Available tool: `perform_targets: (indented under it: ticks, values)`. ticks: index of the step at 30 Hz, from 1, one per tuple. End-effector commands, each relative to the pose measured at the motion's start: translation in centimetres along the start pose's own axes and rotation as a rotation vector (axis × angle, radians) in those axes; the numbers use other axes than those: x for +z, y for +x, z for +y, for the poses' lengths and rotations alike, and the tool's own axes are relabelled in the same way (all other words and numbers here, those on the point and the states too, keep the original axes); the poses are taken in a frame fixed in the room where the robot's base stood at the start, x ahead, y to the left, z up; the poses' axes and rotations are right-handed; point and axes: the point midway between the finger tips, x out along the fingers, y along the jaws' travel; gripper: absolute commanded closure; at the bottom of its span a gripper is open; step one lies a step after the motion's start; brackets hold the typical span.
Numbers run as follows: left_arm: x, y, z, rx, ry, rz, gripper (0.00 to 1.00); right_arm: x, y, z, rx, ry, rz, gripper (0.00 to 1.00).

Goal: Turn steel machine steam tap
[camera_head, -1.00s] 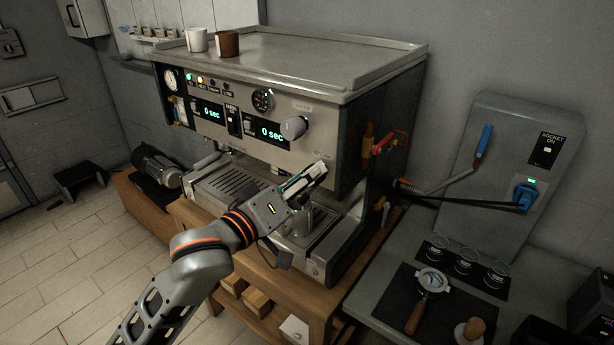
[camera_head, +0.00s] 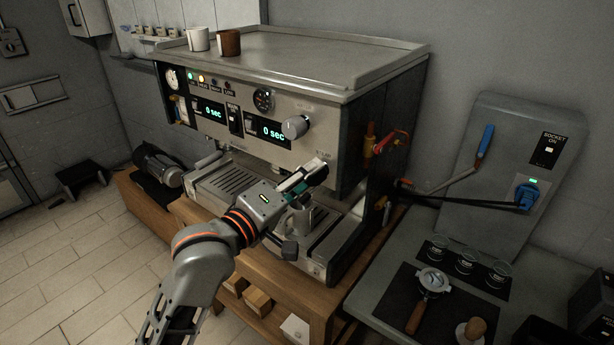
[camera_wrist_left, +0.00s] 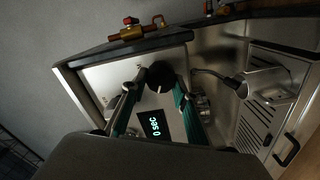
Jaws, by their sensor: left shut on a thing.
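The steel machine (camera_head: 330,50) stands on a wooden stand, its front panel facing me. A round black knob (camera_wrist_left: 160,77), which I take to be the steam tap, is on the lower panel in the left wrist view. My left gripper (camera_head: 318,173) is at the lower right of the panel in the head view and hides that knob there. In the left wrist view, the gripper's teal-lined fingers (camera_wrist_left: 158,82) stand on either side of the knob, shut on it. A grey knob (camera_head: 295,127) sits higher on the panel, apart from the gripper. My right gripper is out of view.
A steel jug (camera_head: 302,218) stands on the drip tray just below my left gripper. A red-handled valve (camera_head: 386,142) sticks out of the machine's right side. Two cups stand on top. A side counter (camera_head: 385,268) holds a portafilter (camera_head: 428,290).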

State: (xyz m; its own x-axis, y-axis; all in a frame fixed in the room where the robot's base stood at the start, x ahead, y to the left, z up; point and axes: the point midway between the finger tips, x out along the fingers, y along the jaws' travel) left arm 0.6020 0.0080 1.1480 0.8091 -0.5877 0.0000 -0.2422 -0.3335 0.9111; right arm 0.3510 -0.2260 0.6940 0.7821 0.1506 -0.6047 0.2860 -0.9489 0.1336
Motion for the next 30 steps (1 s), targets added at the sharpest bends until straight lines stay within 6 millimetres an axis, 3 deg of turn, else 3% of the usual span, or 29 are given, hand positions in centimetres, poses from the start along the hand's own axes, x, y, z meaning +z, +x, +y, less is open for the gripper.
perform_targets:
  ticks: [6, 7, 8, 9, 20, 25, 30]
  values:
    - [0.0, 0.0, 0.0, 0.0, 0.001, 0.001, 0.93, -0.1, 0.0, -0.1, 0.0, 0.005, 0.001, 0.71]
    - [0.0, 0.0, 0.0, 0.0, 0.001, 0.001, 0.63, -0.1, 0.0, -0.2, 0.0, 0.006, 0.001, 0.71]
    - [0.0, 0.0, 0.0, 0.0, 0.002, 0.001, 0.56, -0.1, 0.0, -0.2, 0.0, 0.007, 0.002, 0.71]
    - [0.0, 0.0, 0.0, 0.0, 0.002, 0.001, 0.54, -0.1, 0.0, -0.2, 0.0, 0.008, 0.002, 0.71]
    - [0.0, -0.3, 0.0, 0.0, 0.002, 0.0, 0.54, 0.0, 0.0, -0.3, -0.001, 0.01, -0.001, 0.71]
    - [0.0, -2.2, -0.1, -0.001, 0.002, 0.0, 0.54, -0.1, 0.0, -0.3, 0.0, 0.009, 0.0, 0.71]
    - [0.0, -5.7, -0.1, -0.002, 0.003, 0.0, 0.54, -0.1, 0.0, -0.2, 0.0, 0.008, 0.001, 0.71]
